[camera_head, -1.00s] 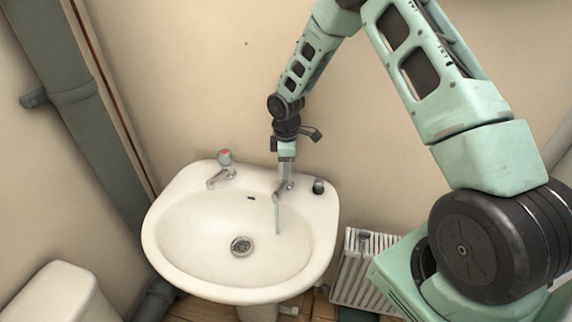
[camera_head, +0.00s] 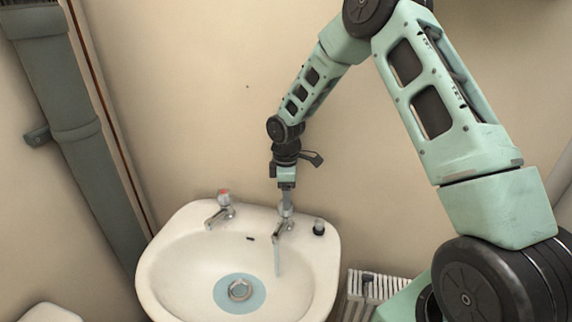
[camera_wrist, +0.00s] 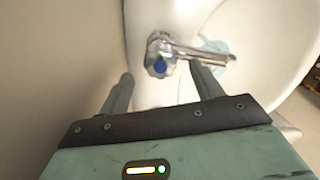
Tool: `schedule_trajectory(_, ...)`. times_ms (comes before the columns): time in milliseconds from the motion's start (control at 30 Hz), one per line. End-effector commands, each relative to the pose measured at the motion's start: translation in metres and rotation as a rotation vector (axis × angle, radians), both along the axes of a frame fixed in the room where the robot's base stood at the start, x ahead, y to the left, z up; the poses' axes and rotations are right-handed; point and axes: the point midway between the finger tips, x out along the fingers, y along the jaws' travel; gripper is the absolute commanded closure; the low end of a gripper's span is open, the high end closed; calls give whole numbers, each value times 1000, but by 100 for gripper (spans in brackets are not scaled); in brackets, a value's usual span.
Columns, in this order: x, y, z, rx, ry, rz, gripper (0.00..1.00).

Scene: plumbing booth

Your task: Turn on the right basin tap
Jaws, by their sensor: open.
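The right basin tap (camera_head: 284,226) is chrome, and its spout points over the bowl. A pale blue stream of water (camera_head: 277,262) falls from it. In the wrist view the tap's blue-capped handle (camera_wrist: 160,66) lies just past and between my fingertips. My gripper (camera_head: 286,203) points down just above this tap. Its two fingers are apart and hold nothing in the wrist view (camera_wrist: 162,78). The white basin (camera_head: 180,260) has a pale blue pool (camera_head: 240,306) around its drain. The red-capped left tap (camera_head: 222,210) stands at the back left.
A small dark-topped item (camera_head: 319,227) stands on the basin rim right of the right tap. A grey pipe (camera_head: 65,120) runs down the left wall. The wall behind is close.

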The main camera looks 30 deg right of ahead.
Motion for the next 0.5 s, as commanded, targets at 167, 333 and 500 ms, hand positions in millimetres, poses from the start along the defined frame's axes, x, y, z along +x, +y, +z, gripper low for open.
schedule_trajectory(167, 1, -1, 43, -2, -6, -1, 35)
schedule_trajectory(333, 1, -1, 82, -1, -6, -2, 35)
schedule_trajectory(500, 1, -1, 110, -1, -3, -1, 35)
